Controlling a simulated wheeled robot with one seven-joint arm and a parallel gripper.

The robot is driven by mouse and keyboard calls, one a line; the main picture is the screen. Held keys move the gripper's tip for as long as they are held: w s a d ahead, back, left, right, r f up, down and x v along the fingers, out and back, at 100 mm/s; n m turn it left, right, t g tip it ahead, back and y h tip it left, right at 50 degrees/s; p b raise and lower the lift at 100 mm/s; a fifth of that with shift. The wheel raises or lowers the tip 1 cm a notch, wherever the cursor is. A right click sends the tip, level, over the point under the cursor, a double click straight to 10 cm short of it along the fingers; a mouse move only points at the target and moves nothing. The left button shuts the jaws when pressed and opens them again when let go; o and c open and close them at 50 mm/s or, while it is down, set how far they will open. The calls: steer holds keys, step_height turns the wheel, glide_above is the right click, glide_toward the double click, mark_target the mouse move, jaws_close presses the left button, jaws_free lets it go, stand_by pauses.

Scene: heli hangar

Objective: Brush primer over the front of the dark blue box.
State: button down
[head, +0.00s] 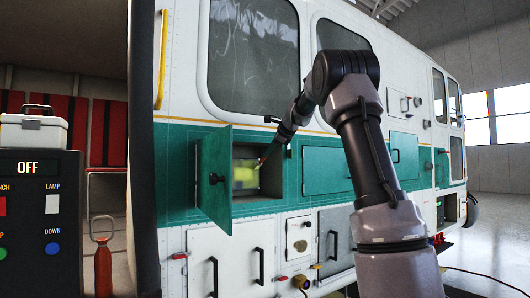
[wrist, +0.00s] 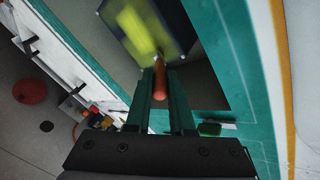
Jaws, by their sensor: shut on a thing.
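The dark blue box (wrist: 178,24) stands inside an open compartment in the vehicle's green band. A blurred yellow-green patch of primer (wrist: 138,30) covers part of its front; the patch also shows in the head view (head: 244,174). My gripper (wrist: 160,92) is shut on a brush with an orange-red handle (wrist: 161,78), which points at the box. The brush also shows small in the head view (head: 262,160). Its tip is at or close to the box front near the patch; I cannot tell whether it touches. The bristles are hard to make out.
The compartment's green door (head: 214,180) stands open on the left of the opening. A control panel (head: 40,215) reading OFF, with a white case (head: 33,132) on top, stands at far left. Grey floor is visible at right.

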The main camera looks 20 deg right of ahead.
steer(key=s+a+r, duration=0.1)
steer(key=s+a, duration=0.3)
steer(key=a, duration=0.9)
steer(key=shift+r, duration=0.35)
stand_by(1.5)
steer(key=shift+s, duration=0.2)
steer(key=shift+s+d, duration=0.3)
steer(key=shift+s, duration=0.6)
steer(key=shift+s+d, duration=0.35)
steer(key=shift+s, duration=0.55)
steer(key=shift+s+d, duration=0.3)
steer(key=shift+s, duration=0.6)
